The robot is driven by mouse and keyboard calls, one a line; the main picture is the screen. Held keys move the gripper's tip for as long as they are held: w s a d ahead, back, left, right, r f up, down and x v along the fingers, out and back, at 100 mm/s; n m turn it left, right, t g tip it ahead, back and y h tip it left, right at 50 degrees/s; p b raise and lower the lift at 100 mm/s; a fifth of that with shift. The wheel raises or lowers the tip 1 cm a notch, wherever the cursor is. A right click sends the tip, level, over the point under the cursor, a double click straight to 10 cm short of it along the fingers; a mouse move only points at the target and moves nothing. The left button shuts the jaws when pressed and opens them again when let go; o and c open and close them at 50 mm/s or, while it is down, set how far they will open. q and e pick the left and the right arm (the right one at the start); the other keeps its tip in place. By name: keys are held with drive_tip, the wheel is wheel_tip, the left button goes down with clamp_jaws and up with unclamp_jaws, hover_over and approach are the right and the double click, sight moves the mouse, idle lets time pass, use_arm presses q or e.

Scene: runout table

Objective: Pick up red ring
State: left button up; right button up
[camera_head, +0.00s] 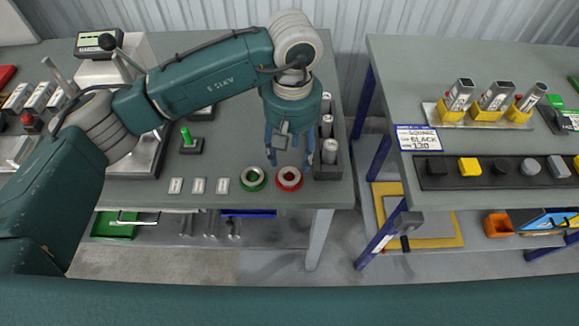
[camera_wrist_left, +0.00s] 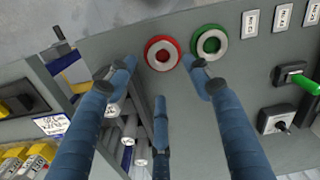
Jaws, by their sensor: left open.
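The red ring (camera_head: 289,188), with a grey inner part, lies flat near the front edge of the left grey table. It also shows in the left wrist view (camera_wrist_left: 150,53) at the top, between the fingertips in the picture. My left gripper (camera_head: 289,160) points down just behind and above the ring. Its blue fingers are open and empty; in the left wrist view they (camera_wrist_left: 160,72) spread toward the ring without visibly holding it. My right gripper is not in view.
A green ring (camera_head: 252,188) lies close left of the red one. A dark holder with metal cylinders (camera_head: 328,170) stands close on the right. White labels (camera_head: 198,185) lie further left. A second table (camera_head: 400,75) stands right, across a gap.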

sight(290, 180)
use_arm(q)
wheel_tip(290, 180, down, 3)
drive_tip(key=shift+s+p, duration=0.15)
drive_tip(key=shift+p, duration=0.2)
drive_tip(key=shift+f, duration=0.3)
drive_tip(key=f+p, duration=0.3)
drive_tip(key=f, duration=0.1)
drive_tip(key=shift+a, duration=0.2)
drive_tip(key=shift+f, duration=0.45)
drive_tip(key=c, duration=1)
